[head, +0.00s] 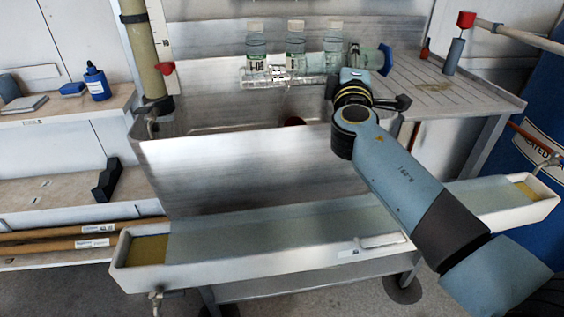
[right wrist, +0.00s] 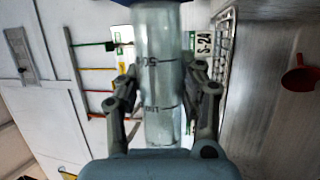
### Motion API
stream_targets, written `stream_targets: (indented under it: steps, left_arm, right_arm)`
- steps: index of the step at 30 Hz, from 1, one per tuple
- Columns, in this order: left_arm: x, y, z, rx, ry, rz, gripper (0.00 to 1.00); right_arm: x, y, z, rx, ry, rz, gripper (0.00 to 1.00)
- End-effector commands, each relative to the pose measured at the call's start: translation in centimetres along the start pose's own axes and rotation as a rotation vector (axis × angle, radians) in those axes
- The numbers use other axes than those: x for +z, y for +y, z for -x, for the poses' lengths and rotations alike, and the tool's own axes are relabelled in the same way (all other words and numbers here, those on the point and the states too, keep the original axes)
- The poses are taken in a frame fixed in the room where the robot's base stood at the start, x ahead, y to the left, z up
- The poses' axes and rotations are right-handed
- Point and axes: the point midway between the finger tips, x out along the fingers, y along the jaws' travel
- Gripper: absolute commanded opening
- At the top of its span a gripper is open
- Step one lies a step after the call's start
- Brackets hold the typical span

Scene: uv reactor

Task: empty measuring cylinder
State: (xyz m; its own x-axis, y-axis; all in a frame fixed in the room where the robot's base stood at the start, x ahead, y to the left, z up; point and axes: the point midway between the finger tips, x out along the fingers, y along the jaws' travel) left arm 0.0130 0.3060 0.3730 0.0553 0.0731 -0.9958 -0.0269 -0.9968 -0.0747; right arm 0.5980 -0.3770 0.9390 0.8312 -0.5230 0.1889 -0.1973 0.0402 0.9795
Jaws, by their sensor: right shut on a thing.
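The measuring cylinder is clear, with dark graduation marks, and crosses between the fingers in the right wrist view (right wrist: 158,125). My right gripper (right wrist: 160,88) is shut on its side. My right gripper (head: 356,62) is partly hidden there by my own wrist. I cannot tell whether liquid is inside. The metal sink (head: 255,165) is below and to the left. My left gripper is not in view.
Several clear labelled bottles (head: 295,45) stand on a wire rack behind the sink. A red funnel (right wrist: 300,78) shows in the right wrist view. A ribbed drainboard (head: 450,95) lies right of the sink. A long white trough (head: 270,240) runs in front.

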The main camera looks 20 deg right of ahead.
Motion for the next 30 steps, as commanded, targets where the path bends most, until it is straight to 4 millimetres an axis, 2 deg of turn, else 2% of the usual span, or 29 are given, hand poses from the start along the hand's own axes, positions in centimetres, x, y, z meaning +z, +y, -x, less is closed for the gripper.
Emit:
stream_targets:
  steps: [30]
  left_arm:
    - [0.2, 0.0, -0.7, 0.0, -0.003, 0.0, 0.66]
  right_arm:
    - [1.5, 1.2, -0.7, 0.039, 0.024, 0.108, 0.0]
